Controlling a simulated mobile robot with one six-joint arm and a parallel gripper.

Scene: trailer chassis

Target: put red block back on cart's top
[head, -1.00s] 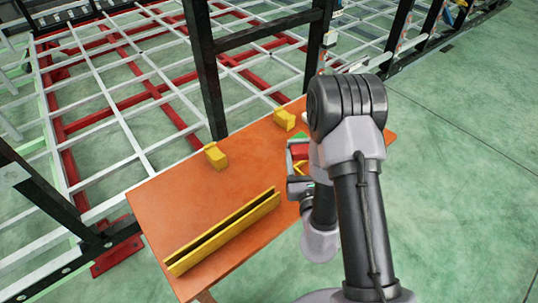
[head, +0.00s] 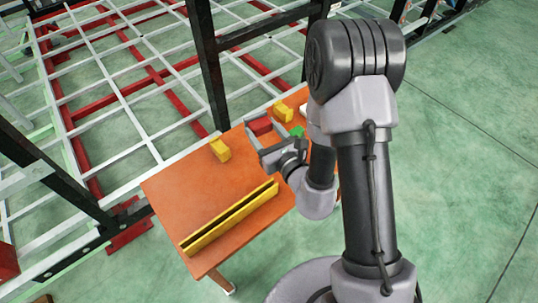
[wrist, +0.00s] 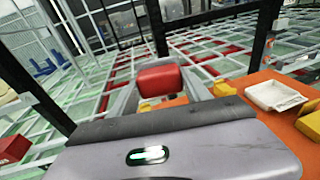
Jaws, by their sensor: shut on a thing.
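The red block (head: 259,126) is between the fingers of my gripper (head: 264,134), which is shut on it. The block is over the far side of the cart's orange top (head: 210,190) in the head view, between two yellow blocks. In the wrist view the red block (wrist: 160,80) sits across the fingertips (wrist: 163,88), with orange and yellow showing below it. It looks held above the top; the exact gap is unclear. My arm hides the right part of the cart.
A yellow block (head: 220,149) stands left of my gripper, another (head: 282,110) beyond it. A long yellow channel piece (head: 230,217) lies along the near edge. A green block (head: 298,131) and a white tray (wrist: 273,96) are to the right. A black post (head: 207,65) rises behind the cart.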

